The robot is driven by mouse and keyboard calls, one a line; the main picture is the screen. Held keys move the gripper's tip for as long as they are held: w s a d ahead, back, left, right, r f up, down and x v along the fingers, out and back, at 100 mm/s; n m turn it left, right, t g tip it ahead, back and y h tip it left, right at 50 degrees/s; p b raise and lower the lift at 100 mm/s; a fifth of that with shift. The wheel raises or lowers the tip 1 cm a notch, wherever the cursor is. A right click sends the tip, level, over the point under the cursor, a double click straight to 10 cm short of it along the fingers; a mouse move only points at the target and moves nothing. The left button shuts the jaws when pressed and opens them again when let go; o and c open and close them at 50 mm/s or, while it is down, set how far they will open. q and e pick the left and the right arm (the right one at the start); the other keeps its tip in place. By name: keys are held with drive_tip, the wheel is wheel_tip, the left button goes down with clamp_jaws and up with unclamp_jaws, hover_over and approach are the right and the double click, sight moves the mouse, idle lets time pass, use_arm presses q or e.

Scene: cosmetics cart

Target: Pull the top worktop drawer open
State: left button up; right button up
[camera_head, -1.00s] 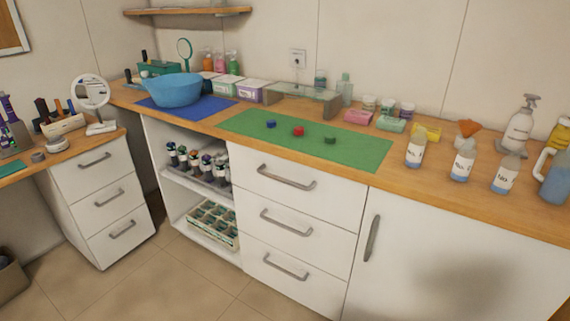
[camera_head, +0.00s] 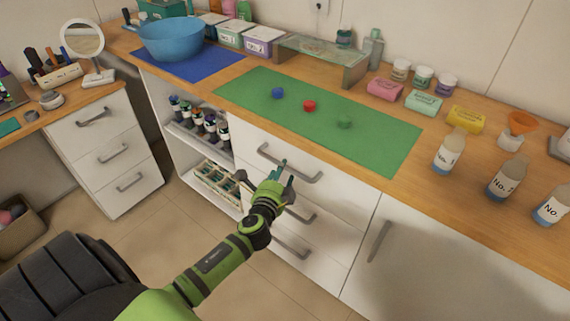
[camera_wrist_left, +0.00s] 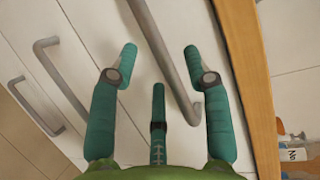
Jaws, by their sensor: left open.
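The top worktop drawer (camera_head: 330,190) is a white front just under the wooden worktop and looks shut, flush with the cabinet. Its grey bar handle (camera_head: 304,176) also shows in the left wrist view (camera_wrist_left: 168,58). My left gripper (camera_head: 282,170) is open in front of this handle, partly covering it. In the left wrist view its teal fingers (camera_wrist_left: 160,50) are spread, with the handle running through the space between them. I see no finger closed on the bar. My right gripper is not in view.
Lower drawers with similar handles (camera_wrist_left: 60,85) lie below. The worktop (camera_head: 460,190) above bears a green mat (camera_head: 370,135) with small coloured pieces, a blue bowl (camera_head: 170,40) and several bottles. An open shelf is left of the drawers, a cabinet door (camera_head: 420,260) right.

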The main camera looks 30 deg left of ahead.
use_arm(q)
drive_tip(key=x, duration=0.3)
drive_tip(key=shift+w+f, duration=0.15)
drive_tip(key=shift+w, duration=0.05)
drive_tip(key=shift+w+a, duration=0.1)
drive_tip(key=shift+w, duration=0.05)
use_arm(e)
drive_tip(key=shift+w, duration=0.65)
use_arm(q)
clamp_jaws()
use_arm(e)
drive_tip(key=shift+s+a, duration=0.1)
